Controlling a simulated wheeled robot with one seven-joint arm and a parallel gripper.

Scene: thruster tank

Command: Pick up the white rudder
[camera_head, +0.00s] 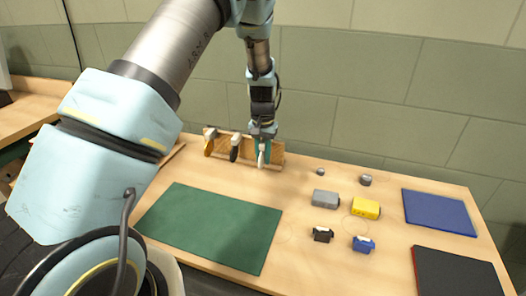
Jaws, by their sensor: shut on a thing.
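A wooden rack (275,160) stands at the back of the table against the wall. The white rudder (262,159) is at its right end, with its lower part showing below the jaws. My gripper (263,151) reaches down from above with its teal fingers shut on the white rudder. The fingers hide the rudder's upper part. I cannot tell whether the rudder still touches the rack.
A green mat (215,225) lies clear in front. Right are grey (325,198), yellow (366,207), black (322,234) and blue blocks (363,244), plus a blue mat (440,212) and black mat (458,275).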

